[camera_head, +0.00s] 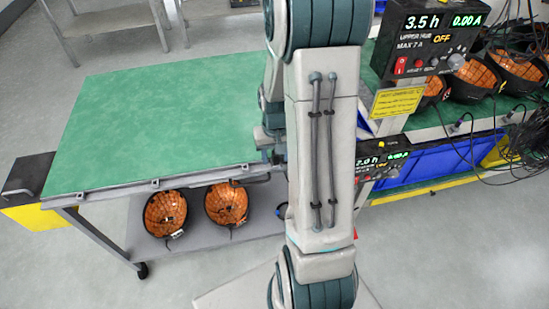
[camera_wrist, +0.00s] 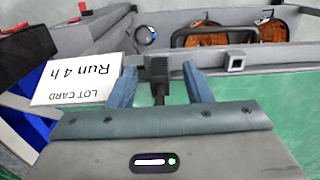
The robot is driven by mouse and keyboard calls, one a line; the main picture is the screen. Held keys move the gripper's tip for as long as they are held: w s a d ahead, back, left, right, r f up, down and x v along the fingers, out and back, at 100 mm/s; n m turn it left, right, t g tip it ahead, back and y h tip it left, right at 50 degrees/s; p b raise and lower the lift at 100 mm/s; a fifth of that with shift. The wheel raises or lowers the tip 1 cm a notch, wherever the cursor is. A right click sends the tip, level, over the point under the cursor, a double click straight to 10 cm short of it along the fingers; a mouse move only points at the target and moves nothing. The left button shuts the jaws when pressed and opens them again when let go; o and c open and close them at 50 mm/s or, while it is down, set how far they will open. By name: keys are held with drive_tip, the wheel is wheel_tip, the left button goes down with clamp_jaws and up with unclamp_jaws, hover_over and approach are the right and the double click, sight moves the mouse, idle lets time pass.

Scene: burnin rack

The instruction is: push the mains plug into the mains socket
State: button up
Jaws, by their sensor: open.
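My gripper (camera_wrist: 161,70) is open in the wrist view, its two blue-grey fingers spread. A black plug (camera_wrist: 158,69) with a thick dark cable end is between the fingers, with a gap on each side. The plug's front is up against the grey rail of the table edge. Its front and whatever it faces are hidden, so I cannot tell how deep it sits or see the mains socket there. A pale square fitting with a dark opening (camera_wrist: 236,62) is on the rail to the right. In the head view my arm hides the gripper and plug.
A white lot card (camera_wrist: 75,80) reading "Run 4 h" is left of the gripper. The green bench top (camera_head: 150,125) is clear. Orange-lined round units (camera_head: 165,213) rest on its lower shelf. A rack with a timer panel (camera_head: 430,38) and loose cables stands right.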

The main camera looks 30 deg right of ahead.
idle(0.4)
clamp_jaws()
drive_tip(key=shift+r, duration=0.1)
drive_tip(key=shift+r+p, duration=2.1)
drive_tip(key=shift+r, duration=0.85)
drive_tip(key=shift+f, duration=0.1)
